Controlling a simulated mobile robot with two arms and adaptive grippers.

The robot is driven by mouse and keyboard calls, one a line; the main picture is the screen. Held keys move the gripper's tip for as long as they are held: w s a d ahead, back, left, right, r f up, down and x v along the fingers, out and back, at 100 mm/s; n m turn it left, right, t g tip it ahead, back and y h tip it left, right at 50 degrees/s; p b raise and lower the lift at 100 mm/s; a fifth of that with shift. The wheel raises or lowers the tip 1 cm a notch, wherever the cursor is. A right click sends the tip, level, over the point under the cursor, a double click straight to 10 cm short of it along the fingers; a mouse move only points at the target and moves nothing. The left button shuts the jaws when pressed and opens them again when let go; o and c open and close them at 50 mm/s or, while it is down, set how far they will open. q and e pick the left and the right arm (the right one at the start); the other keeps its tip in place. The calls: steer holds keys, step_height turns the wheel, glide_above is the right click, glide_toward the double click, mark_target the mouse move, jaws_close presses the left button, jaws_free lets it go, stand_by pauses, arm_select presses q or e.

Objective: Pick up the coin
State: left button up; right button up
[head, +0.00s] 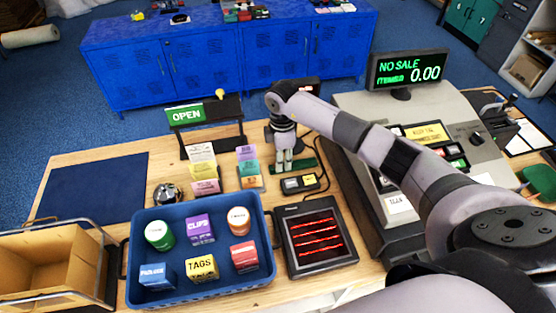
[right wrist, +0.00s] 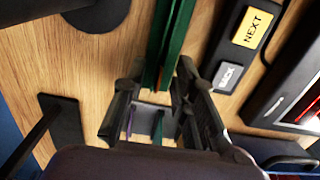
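I cannot make out a coin in either view. My right gripper (head: 284,163) points down at the back of the counter, at a narrow green bar (head: 304,167). In the right wrist view its two fingers (right wrist: 160,95) stand apart with a gap between them. The green bar (right wrist: 172,35) runs up from the fingertips there. I see nothing clearly held, and the fingers hide part of the counter below. My left gripper is not in view.
A small button box (head: 299,184) lies close in front of the right gripper. Colored card stacks (head: 247,168) stand to its left, and a bell (head: 167,194) further left. A blue tray (head: 200,292) of labelled items, a scanner (head: 317,236) and the register (head: 440,100) crowd the counter.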

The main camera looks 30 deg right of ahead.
steer(key=shift+f, duration=0.25)
steer(key=shift+c, duration=0.5)
jaws_close()
steer(key=shift+r, duration=0.2)
step_height(320, 180, up, 20)
steer(key=b, duration=0.4)
steer(key=shift+f, duration=0.15)
